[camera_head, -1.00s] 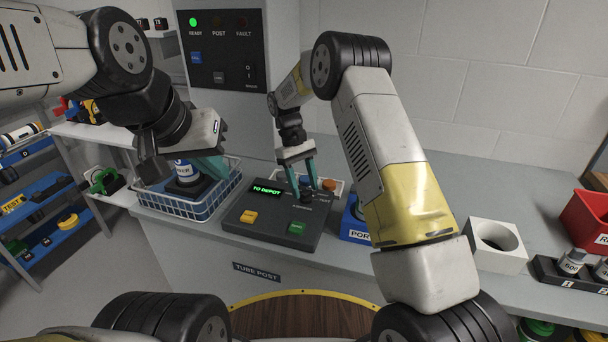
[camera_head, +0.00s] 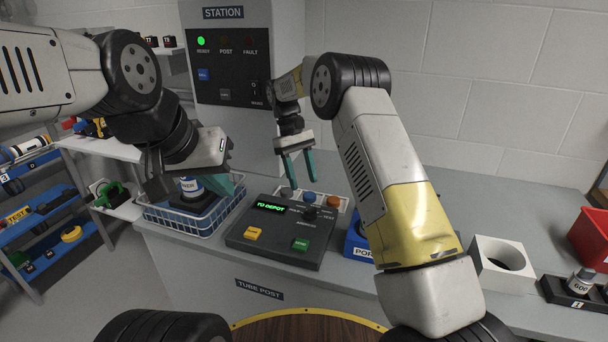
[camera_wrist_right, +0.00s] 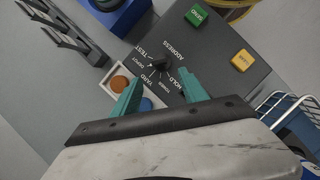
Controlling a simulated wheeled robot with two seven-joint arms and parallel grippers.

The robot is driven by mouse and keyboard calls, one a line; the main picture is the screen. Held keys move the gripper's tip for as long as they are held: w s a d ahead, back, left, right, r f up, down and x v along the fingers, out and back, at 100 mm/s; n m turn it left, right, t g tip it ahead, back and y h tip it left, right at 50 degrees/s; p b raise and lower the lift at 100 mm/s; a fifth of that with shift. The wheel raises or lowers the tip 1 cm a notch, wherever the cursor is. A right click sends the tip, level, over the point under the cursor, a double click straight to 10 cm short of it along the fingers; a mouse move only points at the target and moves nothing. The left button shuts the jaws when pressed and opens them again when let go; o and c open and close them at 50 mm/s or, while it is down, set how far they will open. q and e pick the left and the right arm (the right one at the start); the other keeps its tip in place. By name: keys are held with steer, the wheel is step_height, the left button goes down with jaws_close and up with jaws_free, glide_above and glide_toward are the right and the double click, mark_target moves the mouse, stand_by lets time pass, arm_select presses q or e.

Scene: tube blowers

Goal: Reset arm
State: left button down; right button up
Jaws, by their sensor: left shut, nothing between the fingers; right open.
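My right gripper (camera_head: 299,165) is open and empty, raised above the back of the dark control box (camera_head: 270,248). In the right wrist view its two teal fingers (camera_wrist_right: 165,101) point toward the box's black knob (camera_wrist_right: 158,63), apart from it. My left gripper (camera_head: 226,188) is shut, over the wire basket (camera_head: 206,222) at the left; its fingertips are partly hidden by its own body. A canister with a blue and white label (camera_head: 191,187) stands in the basket, partly behind the left gripper.
The box shows a green "TO DEPOT" display (camera_head: 271,208), a yellow button (camera_head: 253,233) and a green button (camera_head: 301,244). Behind it is a tray of coloured round pieces (camera_head: 333,201). A white block with a hole (camera_head: 500,262) and a red bin (camera_head: 590,240) stand at the right.

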steer(key=s+d+r+m+t+y, duration=0.1)
steer(key=s+d+r+t+y, duration=0.1)
steer(key=s+d+r, duration=0.45)
steer(key=s+d+r+m+t+y, duration=0.1)
steer(key=s+d+r+m+t, duration=0.2)
steer(key=r, duration=0.7)
steer(key=s+d+m+t+y, duration=0.1)
steer(key=s+d+t, duration=0.1)
steer(key=s, duration=0.8)
steer(key=s+d+m+t, duration=0.1)
steer(key=s+d, duration=0.3)
steer(key=s, duration=0.7)
steer(key=shift+r+m+t+y, duration=0.3)
steer(key=shift+m+t+y, duration=0.1)
steer(key=shift+t, duration=0.5)
